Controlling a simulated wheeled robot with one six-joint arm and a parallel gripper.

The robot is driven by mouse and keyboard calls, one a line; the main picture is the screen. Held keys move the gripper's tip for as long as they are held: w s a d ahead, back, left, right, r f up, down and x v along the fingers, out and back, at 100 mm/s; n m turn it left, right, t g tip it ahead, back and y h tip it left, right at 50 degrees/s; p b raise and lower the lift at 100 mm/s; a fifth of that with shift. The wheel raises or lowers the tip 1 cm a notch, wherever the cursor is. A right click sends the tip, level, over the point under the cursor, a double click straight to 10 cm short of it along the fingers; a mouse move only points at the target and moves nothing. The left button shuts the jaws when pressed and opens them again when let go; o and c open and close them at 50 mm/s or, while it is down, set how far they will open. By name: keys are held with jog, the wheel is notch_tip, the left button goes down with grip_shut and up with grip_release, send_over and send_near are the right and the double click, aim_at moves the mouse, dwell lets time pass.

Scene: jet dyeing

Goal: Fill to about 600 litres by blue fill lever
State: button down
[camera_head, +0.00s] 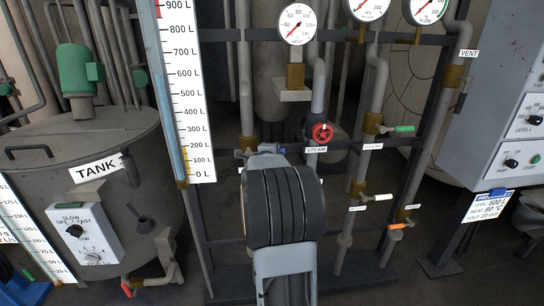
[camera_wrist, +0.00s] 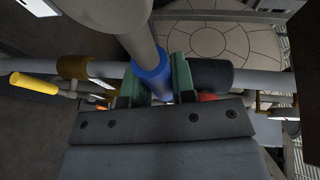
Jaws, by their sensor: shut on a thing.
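The blue fill lever (camera_head: 244,153) is on the pipework left of the red steam wheel, partly hidden behind my arm. In the wrist view the blue lever (camera_wrist: 153,78) lies between the two green fingers of my gripper (camera_wrist: 156,82), which is shut on it. In the head view the gripper itself is mostly hidden by my dark wrist. The white level scale (camera_head: 190,95) stands left of the pipes, marked from 0 L to 900 L. A narrow sight tube (camera_head: 171,110) runs along its left edge with a bluish column; its exact top is hard to read.
A red steam wheel (camera_head: 322,132) and a green-handled valve (camera_head: 404,128) are close on the right. An orange-handled valve (camera_head: 396,226) is lower right. The tank (camera_head: 130,130) stands left.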

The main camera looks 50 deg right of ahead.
jog(key=shift+f, duration=0.25)
jog(key=c, duration=1)
grip_release()
jog(key=shift+o, duration=0.2)
jog(key=shift+a, duration=0.1)
jog(key=shift+s+a+r, duration=0.15)
jog(key=shift+a+r, duration=0.05)
jog(key=shift+a, duration=0.1)
jog(key=p+v, duration=0.1)
jog(key=v, duration=1.2)
jog(key=shift+p, duration=0.3)
jog(key=shift+d, duration=0.1)
